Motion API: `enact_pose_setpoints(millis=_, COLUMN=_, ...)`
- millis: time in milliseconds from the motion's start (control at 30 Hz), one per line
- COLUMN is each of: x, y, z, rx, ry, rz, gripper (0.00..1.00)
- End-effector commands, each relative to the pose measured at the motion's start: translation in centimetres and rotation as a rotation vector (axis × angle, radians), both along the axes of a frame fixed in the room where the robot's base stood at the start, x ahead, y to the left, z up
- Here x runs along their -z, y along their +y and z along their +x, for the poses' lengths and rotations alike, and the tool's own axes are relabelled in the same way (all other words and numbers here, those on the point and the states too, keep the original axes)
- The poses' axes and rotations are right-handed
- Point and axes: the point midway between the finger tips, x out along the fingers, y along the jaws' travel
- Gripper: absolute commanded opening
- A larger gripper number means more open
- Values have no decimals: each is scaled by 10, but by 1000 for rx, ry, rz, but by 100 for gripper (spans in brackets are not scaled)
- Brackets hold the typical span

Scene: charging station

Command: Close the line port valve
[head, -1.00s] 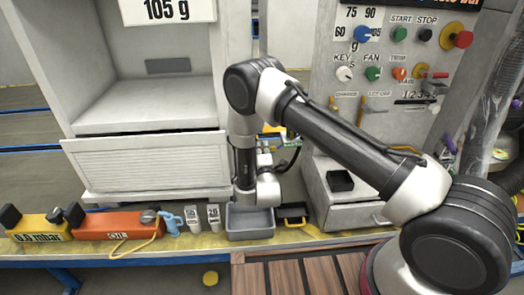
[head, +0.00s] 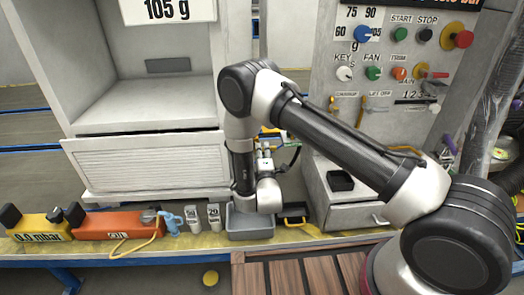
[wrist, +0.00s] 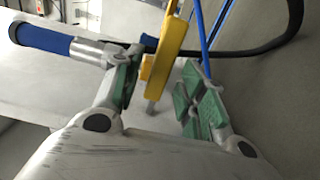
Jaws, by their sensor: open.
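In the wrist view my gripper (wrist: 160,92) is open, with a green-padded finger on each side. A flat yellow lever-like part (wrist: 165,48) reaches down into the gap between the fingers. It looks nearest the left finger; I cannot tell whether they touch. It may be the line port valve's handle, but no label shows. A blue cylinder with a silver collar (wrist: 42,38) lies just left of the left finger. In the head view my gripper (head: 265,160) is small and partly hidden by my wrist, near a small yellow and blue fitting (head: 269,138).
A black hose (wrist: 265,45) curves behind the right finger, beside thin blue lines (wrist: 205,30). In the head view a grey bin (head: 250,225) stands below my wrist. The control panel (head: 400,75) is at right and a white cabinet (head: 150,160) at left.

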Motion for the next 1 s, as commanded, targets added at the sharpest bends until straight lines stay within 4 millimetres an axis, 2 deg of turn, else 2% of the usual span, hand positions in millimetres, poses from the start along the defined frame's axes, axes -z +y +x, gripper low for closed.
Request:
enact_pose_setpoints(millis=200, x=1, y=1, z=-51, rx=-4, ry=3, rz=-3, gripper=41)
enact_pose_setpoints(millis=400, x=1, y=1, z=-84, rx=-3, ry=2, rz=-2, gripper=41)
enact_pose_setpoints(millis=600, x=0, y=0, z=-95, rx=-1, ry=0, rz=-1, gripper=41)
enact_pose_setpoints(millis=1000, x=0, y=0, z=-95, rx=0, ry=1, rz=1, gripper=41)
